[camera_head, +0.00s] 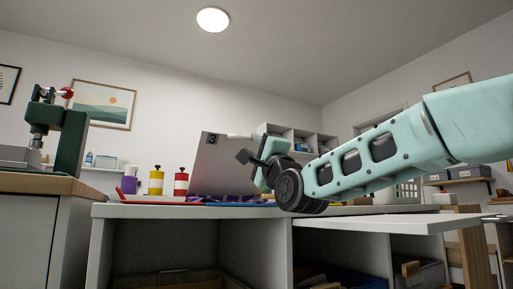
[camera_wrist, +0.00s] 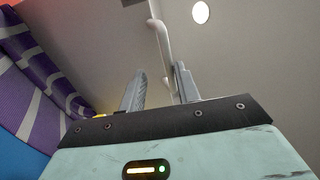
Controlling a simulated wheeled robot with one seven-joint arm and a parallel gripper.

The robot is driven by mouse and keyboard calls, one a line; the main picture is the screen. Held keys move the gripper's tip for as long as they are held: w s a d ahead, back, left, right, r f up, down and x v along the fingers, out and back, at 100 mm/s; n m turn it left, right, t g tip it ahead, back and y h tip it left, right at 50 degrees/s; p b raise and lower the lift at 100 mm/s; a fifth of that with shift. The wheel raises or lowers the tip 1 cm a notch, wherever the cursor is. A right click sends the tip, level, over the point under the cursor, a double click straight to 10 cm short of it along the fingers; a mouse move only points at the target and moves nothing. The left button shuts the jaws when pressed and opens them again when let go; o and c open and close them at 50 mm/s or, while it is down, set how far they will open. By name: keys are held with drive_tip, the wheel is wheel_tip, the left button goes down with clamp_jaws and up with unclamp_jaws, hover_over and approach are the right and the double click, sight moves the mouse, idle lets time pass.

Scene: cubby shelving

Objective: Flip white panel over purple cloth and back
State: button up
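The white panel (camera_head: 218,165) stands tilted up on the worktop in the head view, with a dark "3" label near its top. It looks grey in the wrist view (camera_wrist: 105,55). A pale bar handle (camera_wrist: 163,40) runs along it there, down between my fingers. The purple cloth (camera_head: 222,199) lies low at the panel's foot; its purple and white stripes (camera_wrist: 35,70) fill the wrist view's left side. My gripper (camera_head: 247,157) is at the panel's right edge. Its fingers (camera_wrist: 158,90) are apart, with the handle between them; contact is unclear.
Yellow (camera_head: 156,181) and red (camera_head: 181,182) bottles and a purple container (camera_head: 130,180) stand left of the panel. A green press (camera_head: 66,130) stands on the left cabinet. Open cubbies (camera_head: 165,245) lie under the worktop. A flat board (camera_head: 400,223) juts out at front right.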

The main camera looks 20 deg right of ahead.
drive_tip(key=shift+r, duration=0.1)
drive_tip(key=shift+s, duration=0.1)
drive_tip(key=p+v, duration=0.3)
drive_tip(key=v, duration=1.4)
drive_tip(key=shift+p, duration=0.4)
drive_tip(key=shift+s+d, duration=0.1)
drive_tip(key=shift+s, duration=0.05)
